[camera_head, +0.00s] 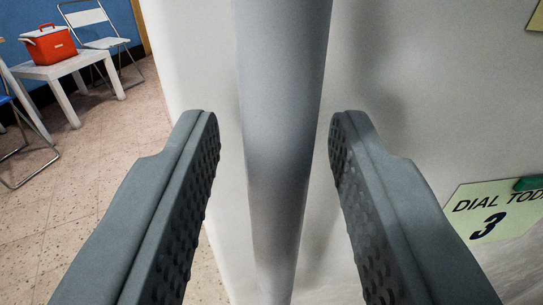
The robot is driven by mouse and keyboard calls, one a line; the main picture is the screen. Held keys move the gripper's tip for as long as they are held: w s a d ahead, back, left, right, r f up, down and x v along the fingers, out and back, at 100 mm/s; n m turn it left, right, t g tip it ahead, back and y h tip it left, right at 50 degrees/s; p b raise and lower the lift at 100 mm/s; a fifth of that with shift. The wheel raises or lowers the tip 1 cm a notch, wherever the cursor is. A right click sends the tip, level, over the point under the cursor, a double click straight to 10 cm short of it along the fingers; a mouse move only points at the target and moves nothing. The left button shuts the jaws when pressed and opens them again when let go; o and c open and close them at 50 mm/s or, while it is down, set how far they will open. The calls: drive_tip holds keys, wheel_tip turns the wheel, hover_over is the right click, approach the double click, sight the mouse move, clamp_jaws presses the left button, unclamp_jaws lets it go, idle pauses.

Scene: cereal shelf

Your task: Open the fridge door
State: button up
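The fridge door (430,100) is a large white surface that fills the middle and right of the view. Its edge shows at the left, with the floor beyond it. A grey, bar-shaped handle (283,90) runs from top to bottom in front of the door. My gripper (272,130) is open, with one dark grey textured finger on each side of the handle. A gap shows between the handle and each finger. Whether the door is fully closed cannot be told from this view.
A note reading "DIAL TOD… 3" (497,212) is stuck on the door at the right. At the far left a red cooler (48,45) sits on a white table (62,68), with a folding chair (103,40) behind. The tiled floor (110,160) between is clear.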

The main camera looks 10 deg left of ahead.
drive_tip(key=s+d, duration=0.2)
drive_tip(key=s, duration=0.9)
drive_tip(key=shift+s, duration=0.15)
